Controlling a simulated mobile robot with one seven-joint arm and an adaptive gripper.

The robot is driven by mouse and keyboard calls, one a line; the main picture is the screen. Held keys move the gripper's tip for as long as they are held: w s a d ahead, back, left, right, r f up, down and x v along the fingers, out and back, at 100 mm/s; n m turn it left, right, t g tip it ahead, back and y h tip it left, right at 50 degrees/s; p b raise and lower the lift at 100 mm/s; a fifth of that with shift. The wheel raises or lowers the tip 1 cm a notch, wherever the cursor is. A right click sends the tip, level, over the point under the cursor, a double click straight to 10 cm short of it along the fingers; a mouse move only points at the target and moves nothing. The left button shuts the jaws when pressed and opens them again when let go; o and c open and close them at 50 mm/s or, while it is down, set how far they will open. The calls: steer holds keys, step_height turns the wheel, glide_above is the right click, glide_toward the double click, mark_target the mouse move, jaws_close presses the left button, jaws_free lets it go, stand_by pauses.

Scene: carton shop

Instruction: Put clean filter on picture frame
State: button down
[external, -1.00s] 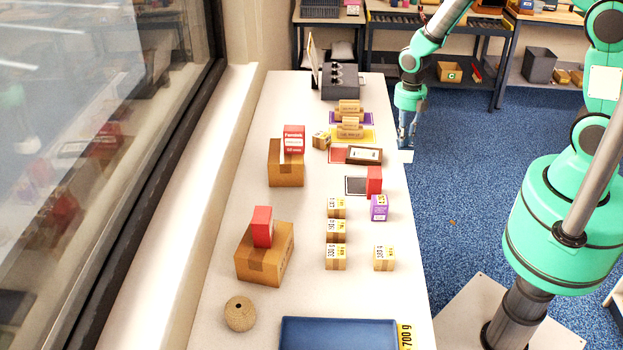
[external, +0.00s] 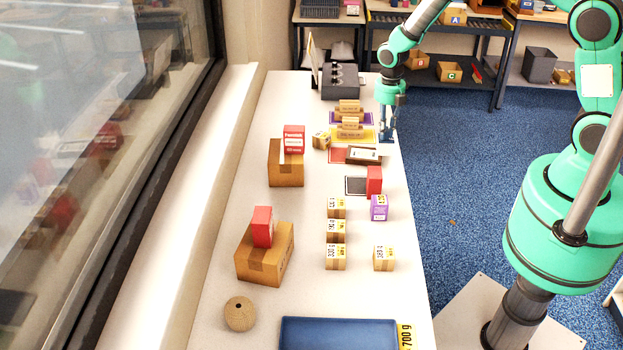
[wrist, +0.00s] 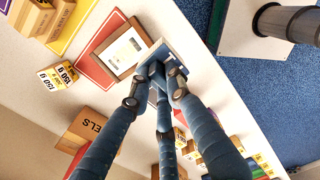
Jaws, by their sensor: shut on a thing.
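My gripper (external: 387,128) is at the right edge of the bench, just beyond the picture frame. In the wrist view my gripper (wrist: 160,72) has its blue fingers closed on a thin pale square panel (wrist: 177,50), which looks like the clean filter; the fingers hide part of it. The picture frame (external: 363,154) has a brown rim and a pale inside, and lies tilted partly over a red mat. In the wrist view the frame (wrist: 125,52) is right beside the panel, slightly overlapped by it; I cannot tell whether they touch.
A red mat (external: 338,156) lies under the frame's left side. A dark panel with a pale edge (external: 356,186) and a red box (external: 374,181) are nearer. Cartons on yellow (external: 369,135) and purple mats stand beyond. The bench's right edge is close.

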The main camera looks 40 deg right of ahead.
steer(key=w, duration=0.8)
steer(key=shift+a+f, duration=0.4)
steer(key=shift+a, duration=0.05)
steer(key=shift+w, duration=0.1)
steer(key=shift+f+p, duration=0.35)
steer(key=shift+f, duration=1.4)
steer(key=shift+f, duration=0.2)
steer(key=c, duration=1.6)
jaws_free()
steer(key=shift+c, duration=0.2)
steer(key=shift+r, duration=0.1)
step_height(320, 180, up, 12)
